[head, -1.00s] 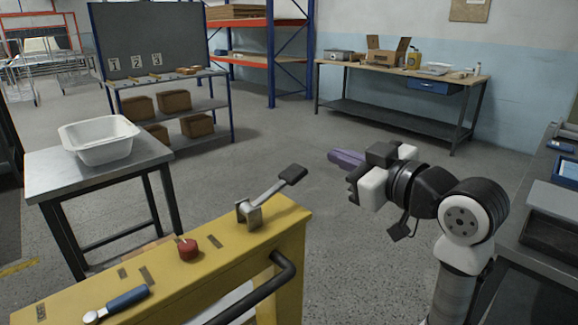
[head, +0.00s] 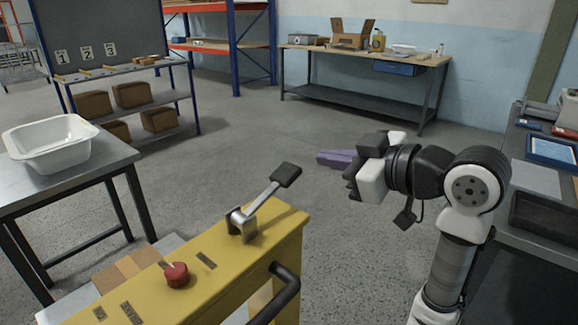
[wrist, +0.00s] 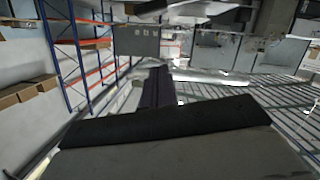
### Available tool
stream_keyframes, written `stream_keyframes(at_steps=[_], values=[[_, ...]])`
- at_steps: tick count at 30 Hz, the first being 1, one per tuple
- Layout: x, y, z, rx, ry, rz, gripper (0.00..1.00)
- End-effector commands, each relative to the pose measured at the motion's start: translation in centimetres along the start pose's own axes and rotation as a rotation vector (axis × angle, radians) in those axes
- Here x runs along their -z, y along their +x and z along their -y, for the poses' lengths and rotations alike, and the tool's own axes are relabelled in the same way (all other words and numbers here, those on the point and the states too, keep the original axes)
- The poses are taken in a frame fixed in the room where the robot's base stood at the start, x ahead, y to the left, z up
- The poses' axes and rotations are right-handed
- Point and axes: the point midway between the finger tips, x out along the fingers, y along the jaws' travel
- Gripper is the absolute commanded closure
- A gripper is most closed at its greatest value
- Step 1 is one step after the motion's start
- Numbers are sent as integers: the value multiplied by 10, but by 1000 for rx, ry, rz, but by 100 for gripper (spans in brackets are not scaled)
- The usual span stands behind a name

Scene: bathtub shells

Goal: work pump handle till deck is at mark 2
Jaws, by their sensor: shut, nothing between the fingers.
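The pump handle (head: 264,200) is a short metal lever with a black grip, on a bracket atop the yellow housing (head: 225,262). It slants up to the right. My gripper (head: 322,157), with purple fingers, is shut and empty, right of the grip and apart from it. Its fingers also show in the wrist view (wrist: 157,88). Number plates 1, 2 (head: 86,54) and 3 stand on a rack at the back left. A white tub (head: 50,143) rests on a grey-topped table (head: 100,160) at left. I cannot tell which surface is the deck.
A red knob (head: 176,274) sits on the housing left of the handle, and a black bar (head: 280,295) sticks out at its right side. A dark bench (head: 535,180) stands close at right. A workbench (head: 370,55) is at the back. The floor between is clear.

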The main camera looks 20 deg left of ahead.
Motion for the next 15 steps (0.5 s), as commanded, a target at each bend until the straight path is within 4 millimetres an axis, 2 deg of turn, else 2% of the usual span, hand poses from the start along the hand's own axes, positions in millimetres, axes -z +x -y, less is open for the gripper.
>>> stream_keyframes(at_steps=[8, 11, 15], values=[[0, 2, 0, 1, 0, -1, 100], [1, 11, 0, 2, 1, -1, 100], [2, 34, 0, 5, 3, -1, 100]])
